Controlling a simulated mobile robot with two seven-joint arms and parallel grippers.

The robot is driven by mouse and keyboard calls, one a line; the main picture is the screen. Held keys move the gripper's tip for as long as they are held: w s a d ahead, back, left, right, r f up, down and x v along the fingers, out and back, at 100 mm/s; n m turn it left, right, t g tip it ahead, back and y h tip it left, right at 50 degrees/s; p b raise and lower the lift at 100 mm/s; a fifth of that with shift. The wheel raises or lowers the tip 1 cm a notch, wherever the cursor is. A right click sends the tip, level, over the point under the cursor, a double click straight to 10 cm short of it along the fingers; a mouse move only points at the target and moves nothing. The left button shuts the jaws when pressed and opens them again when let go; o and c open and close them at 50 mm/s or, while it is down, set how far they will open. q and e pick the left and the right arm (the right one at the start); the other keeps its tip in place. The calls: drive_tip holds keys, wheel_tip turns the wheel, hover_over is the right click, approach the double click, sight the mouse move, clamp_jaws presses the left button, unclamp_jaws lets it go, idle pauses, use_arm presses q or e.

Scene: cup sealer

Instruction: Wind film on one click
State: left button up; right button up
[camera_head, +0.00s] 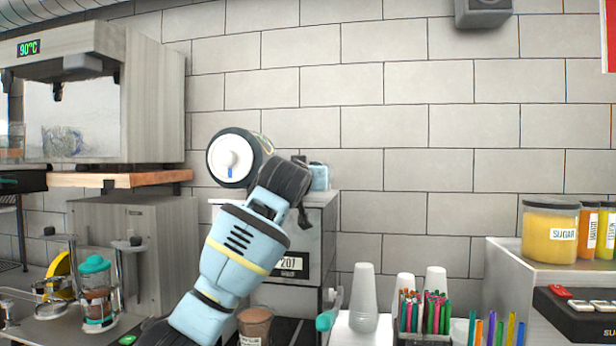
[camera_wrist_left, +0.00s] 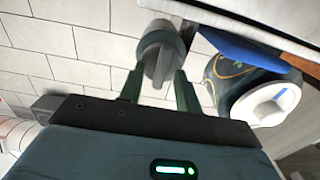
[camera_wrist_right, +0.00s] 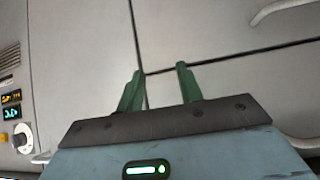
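The cup sealer (camera_head: 318,225) stands against the tiled wall, with a white-faced film roll (camera_head: 228,158) at its upper left. My left arm rises across its front, and the left gripper's dark body (camera_head: 284,180) is beside the roll. In the left wrist view, the left gripper (camera_wrist_left: 158,82) is open, its fingers on either side of a grey ridged knob (camera_wrist_left: 160,52); I cannot tell whether they touch it. The roll (camera_wrist_left: 262,92) is to the right there. My right gripper (camera_wrist_right: 161,75) is open and empty before grey panels, outside the head view.
A brown cup (camera_head: 255,325) is low at the sealer's front. A teal-ended handle (camera_head: 329,312) sticks out at its right, near upturned white cups (camera_head: 364,300) and a pen holder (camera_head: 424,315). A wooden shelf (camera_head: 120,178) and dispenser stand at left.

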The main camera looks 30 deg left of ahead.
use_arm(q)
drive_tip(key=shift+c, duration=0.3)
clamp_jaws()
drive_tip(key=shift+m, duration=0.3)
drive_tip(key=shift+d+f+m, duration=0.1)
drive_tip(key=shift+f+m, duration=0.05)
drive_tip(key=shift+m, duration=3.65)
drive_tip(key=shift+d+f+m, duration=0.1)
drive_tip(key=shift+m, duration=3.7)
drive_tip(key=shift+f+m, duration=0.15)
drive_tip(key=shift+m, duration=3.65)
drive_tip(key=shift+w+m, duration=0.1)
drive_tip(key=shift+m, duration=0.2)
drive_tip(key=shift+o, duration=0.3)
unclamp_jaws()
